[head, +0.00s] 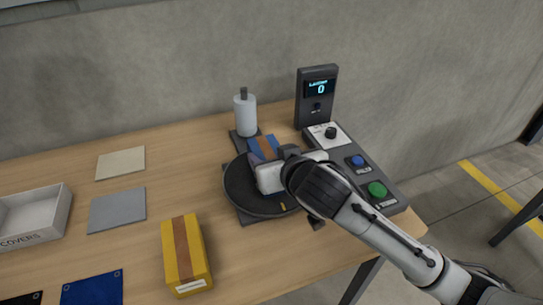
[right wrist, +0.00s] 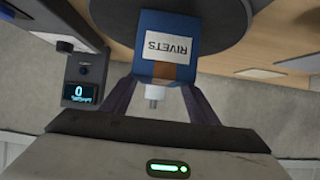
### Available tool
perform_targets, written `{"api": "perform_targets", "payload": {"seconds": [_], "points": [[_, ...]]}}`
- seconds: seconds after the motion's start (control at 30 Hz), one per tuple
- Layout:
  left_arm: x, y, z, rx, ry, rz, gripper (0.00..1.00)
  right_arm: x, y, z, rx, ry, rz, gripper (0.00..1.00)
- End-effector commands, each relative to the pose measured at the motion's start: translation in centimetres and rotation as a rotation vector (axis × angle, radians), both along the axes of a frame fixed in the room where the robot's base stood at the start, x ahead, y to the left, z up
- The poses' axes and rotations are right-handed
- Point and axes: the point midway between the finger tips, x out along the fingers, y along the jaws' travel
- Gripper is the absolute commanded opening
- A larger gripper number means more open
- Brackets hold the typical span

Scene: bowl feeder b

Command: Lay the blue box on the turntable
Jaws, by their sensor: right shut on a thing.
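The blue box (head: 262,146), with a brown band, is at the back part of the black round turntable (head: 240,195). My right gripper (head: 271,158) is shut on it and reaches in over the turntable from the right. In the right wrist view the blue box (right wrist: 150,25) shows a white label reading RIVETS and sits between both fingers of my right gripper (right wrist: 158,92). The dark disc of the turntable (right wrist: 225,20) shows behind the box there. I cannot tell whether the box touches the disc. My left gripper is not in view.
A white bottle (head: 245,115) stands behind the turntable. A control panel with a display (head: 320,88), blue button (head: 357,161) and green button (head: 377,190) is at the right. A yellow box (head: 185,255), flat pads (head: 117,210) and a white tray (head: 35,215) lie left.

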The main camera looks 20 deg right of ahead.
Motion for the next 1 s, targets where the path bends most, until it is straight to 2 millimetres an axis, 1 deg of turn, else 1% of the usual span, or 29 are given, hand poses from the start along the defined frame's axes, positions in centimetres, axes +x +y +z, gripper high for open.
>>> {"api": "perform_targets", "payload": {"seconds": [0.03,0.1,0.3,0.33,0.43,0.7,0.8,0.87,1.0], "points": [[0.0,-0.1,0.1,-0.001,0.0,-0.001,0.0,0.1,0.0,0.4,0.002,-0.01,0.0,0.14],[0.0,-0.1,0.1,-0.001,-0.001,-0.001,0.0,0.1,0.0,0.4,0.002,-0.009,0.0,0.14],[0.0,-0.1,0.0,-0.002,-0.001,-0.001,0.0,0.1,0.0,0.1,0.002,-0.008,0.0,0.14],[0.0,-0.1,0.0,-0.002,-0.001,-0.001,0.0,0.0,0.0,-0.2,0.001,-0.001,0.0,0.56],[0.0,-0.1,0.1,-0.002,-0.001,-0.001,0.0,0.0,0.0,-0.2,0.001,-0.002,0.0,0.73],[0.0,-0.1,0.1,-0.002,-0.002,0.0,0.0,0.0,0.0,-0.1,0.0,-0.002,0.0,0.73],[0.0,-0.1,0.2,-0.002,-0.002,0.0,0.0,0.1,0.0,0.4,0.0,-0.004,0.0,0.73],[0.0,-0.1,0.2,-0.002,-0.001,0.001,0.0,-0.6,0.0,0.5,0.001,-0.002,0.001,0.73],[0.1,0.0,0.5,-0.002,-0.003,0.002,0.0,-2.8,-0.1,1.8,0.002,-0.003,0.002,0.73]]}}
